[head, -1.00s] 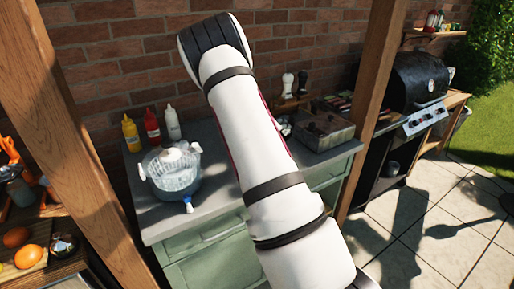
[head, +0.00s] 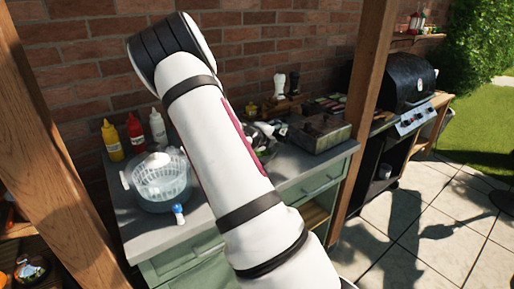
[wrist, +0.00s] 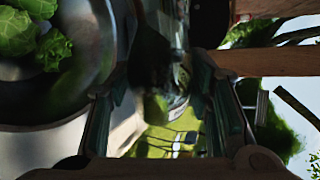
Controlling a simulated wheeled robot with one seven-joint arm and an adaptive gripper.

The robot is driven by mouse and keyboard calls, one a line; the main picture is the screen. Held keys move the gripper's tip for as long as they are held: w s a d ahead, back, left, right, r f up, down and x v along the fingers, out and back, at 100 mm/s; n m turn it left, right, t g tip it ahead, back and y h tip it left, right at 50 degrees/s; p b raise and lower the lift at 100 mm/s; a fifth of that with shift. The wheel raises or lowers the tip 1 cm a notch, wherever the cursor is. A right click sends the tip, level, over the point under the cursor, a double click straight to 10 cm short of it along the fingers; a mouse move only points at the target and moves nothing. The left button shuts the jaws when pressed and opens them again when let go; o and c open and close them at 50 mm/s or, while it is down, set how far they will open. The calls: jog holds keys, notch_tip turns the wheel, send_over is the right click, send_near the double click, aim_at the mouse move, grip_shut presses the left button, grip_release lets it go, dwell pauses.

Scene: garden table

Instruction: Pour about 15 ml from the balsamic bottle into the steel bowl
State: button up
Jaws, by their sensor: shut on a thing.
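In the wrist view, my gripper (wrist: 163,75) is shut on a glassy bottle with dark contents, the balsamic bottle (wrist: 152,55). Its outline is blurred and its mouth cannot be made out. A grey metal bowl (wrist: 97,85), the steel bowl, fills the upper left of the wrist view, beside the gripper. Green lettuce leaves (wrist: 18,32) lie in it. Any flow of liquid cannot be made out. In the head view my arm hides most of the gripper and bottle, and the bowl is not clear there.
On the grey counter (head: 150,243) stand a salad spinner (head: 163,185), a yellow bottle (head: 112,140), a red bottle (head: 135,132) and a white bottle (head: 158,128). A grey crate (head: 320,133) is at the right. Wooden posts (head: 62,165) flank the counter. A black grill (head: 405,85) stands beyond.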

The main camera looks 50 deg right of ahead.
jog(key=shift+s+d+f+n+h, duration=0.2)
jog(key=shift+s+n+h, duration=0.15)
jog(key=shift+n, duration=0.25)
dwell(1.1)
jog(key=shift+g, duration=0.4)
jog(key=shift+s+d+r, duration=0.1)
jog(key=shift+s+d, duration=0.2)
jog(key=shift+s, duration=0.25)
jog(key=shift+s+d, duration=0.1)
